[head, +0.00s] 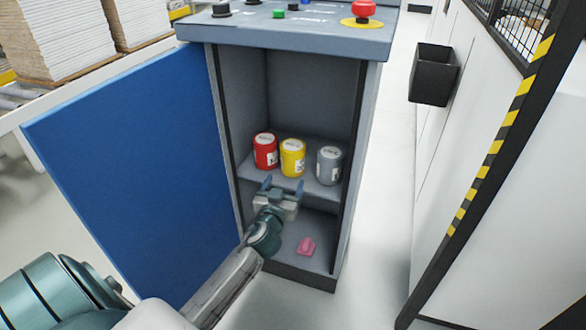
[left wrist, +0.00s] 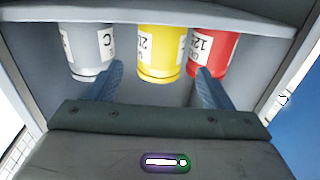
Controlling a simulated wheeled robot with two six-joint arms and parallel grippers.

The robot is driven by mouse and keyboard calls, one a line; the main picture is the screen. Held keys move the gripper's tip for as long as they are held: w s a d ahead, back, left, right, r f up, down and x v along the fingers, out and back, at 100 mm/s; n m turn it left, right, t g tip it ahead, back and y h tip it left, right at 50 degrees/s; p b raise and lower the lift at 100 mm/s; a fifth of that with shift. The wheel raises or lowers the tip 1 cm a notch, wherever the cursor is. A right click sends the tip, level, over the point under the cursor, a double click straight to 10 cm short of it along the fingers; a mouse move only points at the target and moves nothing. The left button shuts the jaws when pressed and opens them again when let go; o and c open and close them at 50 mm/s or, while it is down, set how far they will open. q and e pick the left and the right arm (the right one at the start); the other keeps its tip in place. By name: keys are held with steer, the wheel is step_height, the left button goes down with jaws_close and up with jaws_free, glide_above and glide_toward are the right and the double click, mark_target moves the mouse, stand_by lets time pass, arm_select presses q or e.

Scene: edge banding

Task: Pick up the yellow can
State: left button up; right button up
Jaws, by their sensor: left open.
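The yellow can (head: 292,158) stands upright on the cabinet shelf (head: 318,188) in the head view, between a red can (head: 265,150) and a grey can (head: 329,165). My left gripper (head: 282,186) is open and empty, in front of the shelf and just short of the yellow can. In the left wrist view the yellow can (left wrist: 162,52) appears between and beyond the two blue fingers (left wrist: 160,80). The grey can (left wrist: 90,50) shows at left there and the red can (left wrist: 212,52) at right. My right gripper is not in view.
The blue cabinet door (head: 135,175) stands open on the left. The cabinet side walls bound the shelf. A pink object (head: 306,246) lies on the cabinet floor below. A control panel with a red button (head: 363,8) is on top. A black bin (head: 433,75) hangs at right.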

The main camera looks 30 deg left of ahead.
mark_target(290, 165)
arm_select(q)
steer(key=x, duration=1)
steer(key=shift+w+a+r, duration=0.1)
steer(key=shift+w+a, duration=0.1)
steer(key=shift+c, duration=0.4)
steer(key=c, duration=0.7)
steer(key=shift+r, duration=0.1)
steer(key=shift+c, duration=0.7)
steer(key=shift+r, duration=0.1)
